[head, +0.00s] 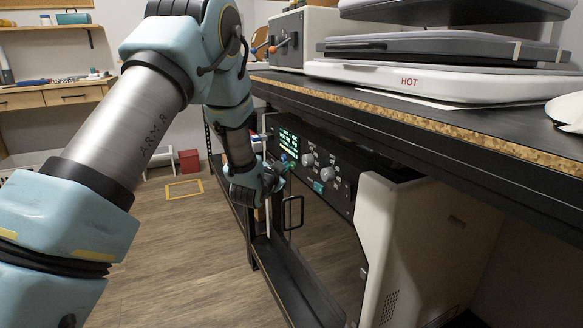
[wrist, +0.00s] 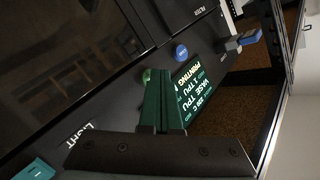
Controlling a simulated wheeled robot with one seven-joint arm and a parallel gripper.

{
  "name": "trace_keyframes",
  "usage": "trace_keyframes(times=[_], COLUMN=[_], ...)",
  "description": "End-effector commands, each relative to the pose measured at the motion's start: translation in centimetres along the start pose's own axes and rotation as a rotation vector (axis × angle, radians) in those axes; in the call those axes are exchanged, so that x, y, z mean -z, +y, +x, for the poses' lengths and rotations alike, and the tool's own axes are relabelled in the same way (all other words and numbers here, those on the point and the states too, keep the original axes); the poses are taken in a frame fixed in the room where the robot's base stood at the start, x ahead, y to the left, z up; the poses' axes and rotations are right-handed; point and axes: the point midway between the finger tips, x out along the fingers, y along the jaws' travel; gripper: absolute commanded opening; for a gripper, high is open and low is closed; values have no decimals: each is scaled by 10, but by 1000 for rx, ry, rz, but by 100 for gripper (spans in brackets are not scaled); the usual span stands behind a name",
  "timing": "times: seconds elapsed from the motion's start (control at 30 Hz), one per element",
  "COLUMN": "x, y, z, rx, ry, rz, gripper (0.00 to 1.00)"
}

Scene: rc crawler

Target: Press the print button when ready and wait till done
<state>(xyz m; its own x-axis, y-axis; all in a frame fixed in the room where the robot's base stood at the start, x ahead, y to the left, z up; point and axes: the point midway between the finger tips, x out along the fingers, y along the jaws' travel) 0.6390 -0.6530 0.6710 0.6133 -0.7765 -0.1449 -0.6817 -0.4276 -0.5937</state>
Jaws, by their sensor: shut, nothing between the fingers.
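The printer's control panel (head: 340,185) is under the bench top, with a lit screen (head: 289,143). No label for either button is readable. My gripper (head: 284,168) is shut and empty, its green fingers (wrist: 160,85) pointing at the panel. I cannot tell whether the tips touch the green button.
Grey knobs (head: 326,173) and a teal switch (head: 319,187) lie right of the screen. The bench edge (head: 420,125) overhangs, with a "HOT" heat press (head: 440,82) on top. The floor at left is mostly clear.

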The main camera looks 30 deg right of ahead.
Motion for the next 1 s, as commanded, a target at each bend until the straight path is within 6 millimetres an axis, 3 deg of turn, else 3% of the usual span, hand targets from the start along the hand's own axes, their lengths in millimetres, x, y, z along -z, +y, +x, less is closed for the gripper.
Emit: trace_keyframes(times=[1.0], x=[-7], y=[-8], z=[-10], rx=[0], ry=[2], rz=[0], gripper=[0])
